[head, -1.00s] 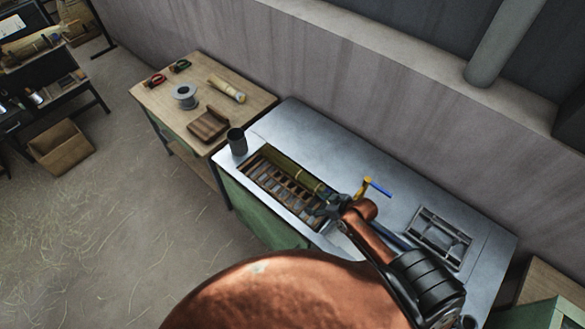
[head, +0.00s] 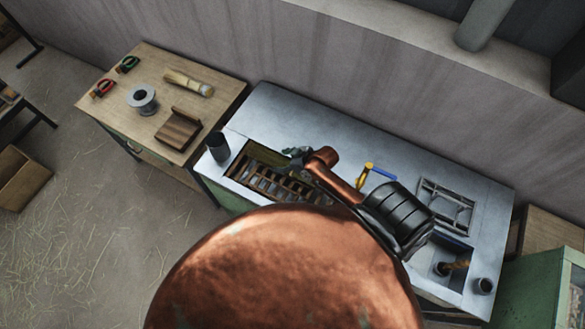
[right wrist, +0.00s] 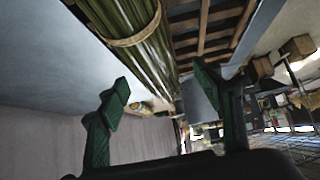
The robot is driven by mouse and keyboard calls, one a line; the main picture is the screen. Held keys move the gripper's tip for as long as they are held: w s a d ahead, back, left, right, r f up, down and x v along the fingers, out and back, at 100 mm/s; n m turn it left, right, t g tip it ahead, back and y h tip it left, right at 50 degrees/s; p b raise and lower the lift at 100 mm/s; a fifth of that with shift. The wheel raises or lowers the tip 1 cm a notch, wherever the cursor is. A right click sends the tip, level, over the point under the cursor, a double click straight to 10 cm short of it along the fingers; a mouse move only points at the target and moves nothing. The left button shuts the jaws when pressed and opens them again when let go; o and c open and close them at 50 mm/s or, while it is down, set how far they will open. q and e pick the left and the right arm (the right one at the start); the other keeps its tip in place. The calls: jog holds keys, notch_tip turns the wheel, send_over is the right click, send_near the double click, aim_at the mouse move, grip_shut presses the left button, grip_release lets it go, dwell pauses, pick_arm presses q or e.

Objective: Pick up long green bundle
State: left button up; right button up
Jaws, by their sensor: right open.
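The long green bundle (head: 262,153) lies along the back side of a slatted recess in the metal bench, partly hidden by my right arm in the head view. In the right wrist view the bundle (right wrist: 150,50) is close, at the top left, with a tan tie band around its stalks. My right gripper (head: 296,154) is at the bundle's right part in the head view. In the right wrist view its green fingers (right wrist: 162,80) are apart, with nothing gripped between them. Whether they touch the bundle cannot be told. My left gripper is not in view.
A dark cup (head: 218,147) stands at the bench's left end. A yellow-and-blue tool (head: 372,172) lies right of my gripper. A wooden table (head: 150,65) at left holds a wire spool (head: 142,98), a tied bundle (head: 188,84) and a brown block (head: 178,130).

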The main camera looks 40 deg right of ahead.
aim_at(276, 159)
jog(key=shift+w+a+f, duration=0.1)
jog(key=shift+w+f, duration=0.2)
jog(key=shift+w, duration=0.2)
jog(key=shift+w+f+p, duration=0.45)
jog(key=shift+w+f, duration=0.4)
jog(key=shift+w, duration=0.05)
jog(key=shift+x, duration=1.05)
jog(key=shift+s, duration=0.15)
jog(key=c, duration=1.1)
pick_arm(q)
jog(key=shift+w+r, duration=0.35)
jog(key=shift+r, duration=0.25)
pick_arm(e)
jog(key=shift+c, duration=0.9)
